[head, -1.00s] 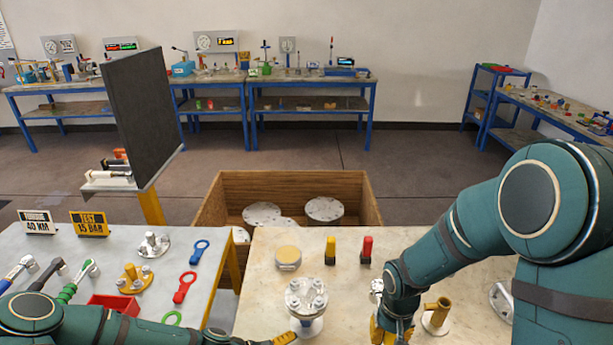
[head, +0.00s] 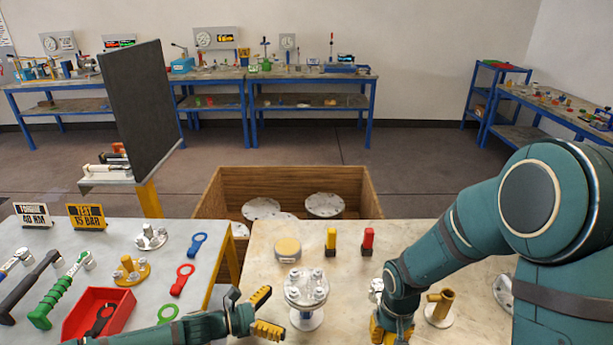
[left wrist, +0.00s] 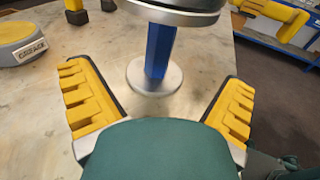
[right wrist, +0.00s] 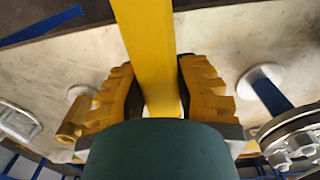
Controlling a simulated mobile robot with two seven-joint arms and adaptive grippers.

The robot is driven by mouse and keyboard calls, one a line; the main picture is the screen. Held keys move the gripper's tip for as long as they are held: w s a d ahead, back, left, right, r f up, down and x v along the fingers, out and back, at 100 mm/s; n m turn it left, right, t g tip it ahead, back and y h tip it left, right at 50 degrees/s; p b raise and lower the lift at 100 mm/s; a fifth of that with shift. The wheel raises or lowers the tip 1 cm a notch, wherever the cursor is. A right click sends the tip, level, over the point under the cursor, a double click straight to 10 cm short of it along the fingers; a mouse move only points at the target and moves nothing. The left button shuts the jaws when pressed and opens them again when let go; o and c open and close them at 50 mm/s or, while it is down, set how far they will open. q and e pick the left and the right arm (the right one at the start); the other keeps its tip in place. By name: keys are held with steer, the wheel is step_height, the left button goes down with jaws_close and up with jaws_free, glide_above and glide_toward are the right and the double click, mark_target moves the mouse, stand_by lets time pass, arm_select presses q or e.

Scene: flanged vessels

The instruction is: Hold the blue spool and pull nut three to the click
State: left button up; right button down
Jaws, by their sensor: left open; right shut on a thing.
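The blue spool stands upright on the right-hand table. In the head view its round steel top flange (head: 306,284) carries several nuts; numbers on them cannot be read. Its blue stem (left wrist: 160,50) and round foot (left wrist: 154,78) show in the left wrist view. My left gripper (head: 268,313) is open and empty, just left of the spool; its fingers (left wrist: 158,108) point towards the stem, apart from it. My right gripper (head: 392,330) is right of the spool, shut on a yellow post (right wrist: 148,50). The post's ends are hidden.
A brass-coloured fitting (head: 438,309) stands right of my right gripper. Yellow (head: 331,240) and red (head: 367,240) blocks and a round tan-topped piece (head: 288,249) stand behind. The left table holds a red tray (head: 78,318), wrenches and rings. A wooden crate (head: 286,181) lies beyond.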

arm_select(q)
steer(key=shift+x, duration=3.4)
steer(key=shift+c, duration=0.3)
steer(key=shift+a, duration=0.1)
steer(key=c, duration=1.6)
